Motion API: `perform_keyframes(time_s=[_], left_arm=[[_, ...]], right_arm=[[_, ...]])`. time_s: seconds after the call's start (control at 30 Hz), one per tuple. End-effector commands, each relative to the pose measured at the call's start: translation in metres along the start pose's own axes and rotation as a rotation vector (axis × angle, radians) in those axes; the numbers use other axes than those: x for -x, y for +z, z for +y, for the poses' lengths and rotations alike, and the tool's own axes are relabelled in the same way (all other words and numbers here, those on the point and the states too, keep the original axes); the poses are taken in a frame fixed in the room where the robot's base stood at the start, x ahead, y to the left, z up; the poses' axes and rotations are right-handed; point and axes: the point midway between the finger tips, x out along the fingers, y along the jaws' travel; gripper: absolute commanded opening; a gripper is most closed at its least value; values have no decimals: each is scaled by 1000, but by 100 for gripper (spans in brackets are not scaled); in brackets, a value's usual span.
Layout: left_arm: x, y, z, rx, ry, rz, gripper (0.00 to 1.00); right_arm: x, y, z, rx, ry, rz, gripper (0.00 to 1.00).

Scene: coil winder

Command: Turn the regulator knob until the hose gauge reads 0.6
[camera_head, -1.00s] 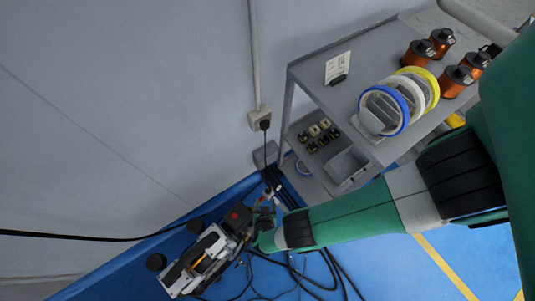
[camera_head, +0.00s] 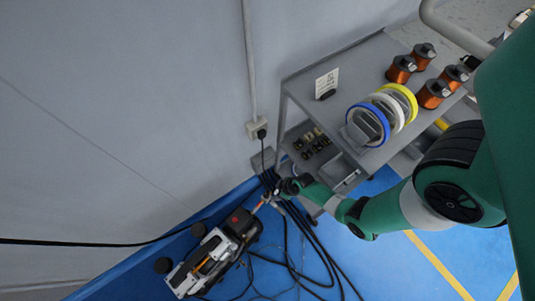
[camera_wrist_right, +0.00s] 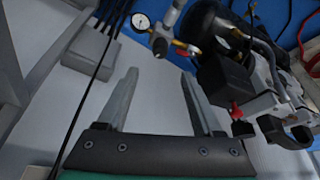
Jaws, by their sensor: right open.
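My right gripper (camera_wrist_right: 160,88) is open and empty in the right wrist view, its two fingers pointing up the picture. A small round white-faced gauge (camera_wrist_right: 142,22) shows beyond the fingertips; its reading is too small to tell. Just right of it a black knob-like part (camera_wrist_right: 160,47) sits on a brass and grey fitting, apart from the fingers; I cannot tell for sure that it is the regulator knob. The compressor (camera_head: 207,258) stands on the floor in the head view, with my right gripper (camera_head: 272,196) above and right of it. My left gripper is not in view.
A grey cart (camera_head: 293,84) with tape rolls (camera_head: 369,124) and orange coils (camera_head: 401,68) stands close to my right arm. Black hoses and cables (camera_head: 318,262) lie on the blue floor. A wall socket (camera_head: 257,129) has a plug and cable.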

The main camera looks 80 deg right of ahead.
Motion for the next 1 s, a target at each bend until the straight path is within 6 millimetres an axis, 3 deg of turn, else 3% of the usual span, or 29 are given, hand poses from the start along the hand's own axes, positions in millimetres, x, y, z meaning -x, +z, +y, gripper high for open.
perform_keyframes(time_s=[0.5,0.67,0.93,1.0], left_arm=[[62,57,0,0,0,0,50],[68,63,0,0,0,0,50],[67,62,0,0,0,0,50],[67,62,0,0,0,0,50]], right_arm=[[-104,1,0,0,-1,3,68],[-115,0,-1,1,-1,3,68],[-114,-2,-1,0,-1,3,68],[-114,-2,-1,0,-1,3,57]])
